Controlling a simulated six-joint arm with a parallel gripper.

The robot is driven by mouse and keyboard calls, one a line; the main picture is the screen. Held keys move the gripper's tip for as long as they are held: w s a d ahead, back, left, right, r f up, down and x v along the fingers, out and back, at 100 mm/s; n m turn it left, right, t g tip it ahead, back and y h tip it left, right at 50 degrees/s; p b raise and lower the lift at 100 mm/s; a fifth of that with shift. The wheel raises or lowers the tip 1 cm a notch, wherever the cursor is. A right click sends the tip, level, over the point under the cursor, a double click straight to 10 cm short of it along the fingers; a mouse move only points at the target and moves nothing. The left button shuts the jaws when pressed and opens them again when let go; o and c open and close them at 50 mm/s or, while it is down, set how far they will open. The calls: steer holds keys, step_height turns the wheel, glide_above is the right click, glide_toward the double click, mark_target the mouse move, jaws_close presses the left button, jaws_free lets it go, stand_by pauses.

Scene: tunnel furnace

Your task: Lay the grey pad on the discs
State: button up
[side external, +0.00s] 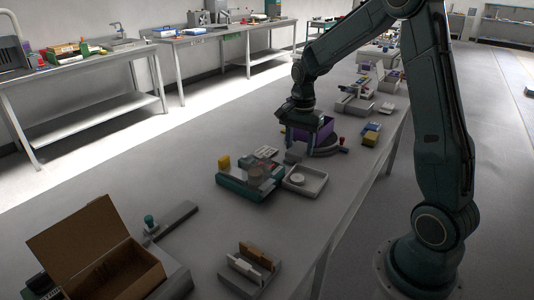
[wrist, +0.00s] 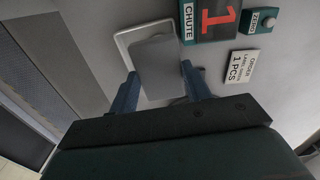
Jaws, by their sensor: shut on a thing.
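My gripper (wrist: 158,70) shows two blue fingers in the wrist view, shut on the grey pad (wrist: 157,58), a flat plain plate between the fingertips. Behind the pad is a pale tray (wrist: 122,42); the pad hides most of its inside. In the side view my gripper (side external: 307,143) hangs low over the table, just beyond the tray (side external: 318,185). A pale round disc (side external: 297,180) shows in that tray. Whether more discs lie under it I cannot tell. The pad is too small and dark to make out clearly in the side view.
An open cardboard box (side external: 118,270) and a slotted rack (side external: 248,264) stand nearer.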

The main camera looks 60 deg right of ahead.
steer(key=shift+f, duration=3.6)
steer(key=shift+f, duration=0.4)
steer(key=o, duration=0.7)
steer(key=shift+o, duration=0.2)
steer(key=shift+w, duration=0.1)
steer(key=shift+w+r, duration=0.1)
steer(key=shift+r, duration=0.05)
